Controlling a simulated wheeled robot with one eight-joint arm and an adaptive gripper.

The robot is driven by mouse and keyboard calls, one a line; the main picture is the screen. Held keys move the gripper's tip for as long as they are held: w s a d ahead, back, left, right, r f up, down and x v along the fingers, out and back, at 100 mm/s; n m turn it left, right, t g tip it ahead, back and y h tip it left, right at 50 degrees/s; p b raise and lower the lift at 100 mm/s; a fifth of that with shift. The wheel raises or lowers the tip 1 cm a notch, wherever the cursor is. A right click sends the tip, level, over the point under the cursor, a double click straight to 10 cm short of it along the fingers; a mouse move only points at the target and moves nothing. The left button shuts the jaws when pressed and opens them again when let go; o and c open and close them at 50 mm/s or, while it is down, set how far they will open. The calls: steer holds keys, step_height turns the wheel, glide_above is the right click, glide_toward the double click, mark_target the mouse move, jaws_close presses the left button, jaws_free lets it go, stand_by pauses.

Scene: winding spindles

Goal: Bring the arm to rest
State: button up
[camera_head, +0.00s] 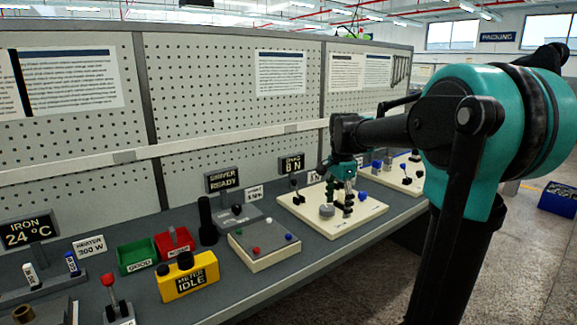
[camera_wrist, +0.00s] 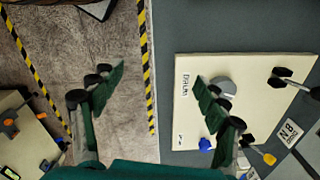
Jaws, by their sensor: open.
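My gripper (camera_head: 338,195) is above the cream board (camera_head: 296,211) on the grey bench, at the end of my raised teal and black arm. In the wrist view its two green, black-padded fingers (camera_wrist: 160,86) are spread wide with nothing between them. The left finger shows over the floor and the right one over the board's edge, beside a grey round knob (camera_wrist: 223,86). The knob also shows in the head view (camera_head: 327,211), just left of the fingers. I cannot tell whether a fingertip touches the board.
A small board with coloured buttons (camera_head: 262,255), a yellow box reading IDLE (camera_head: 188,280), green (camera_head: 136,256) and red (camera_head: 174,243) bins and a black upright post (camera_head: 207,222) stand left along the bench. A perforated back panel (camera_head: 235,95) rises behind. Open floor (camera_head: 350,285) lies in front.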

steer(key=s+d+f+n+t, duration=0.2)
steer(key=s+f+n, duration=0.4)
steer(key=s+f, duration=0.4)
steer(key=s+d+f+n+t, duration=0.1)
steer(key=s+f+n, duration=0.6)
steer(key=s+f, duration=0.3)
steer(key=shift+s+d+f+n+t, duration=0.2)
steer(key=shift+s+d+n+t, duration=0.1)
steer(key=shift+d+t, duration=0.1)
steer(key=shift+a, duration=0.1)
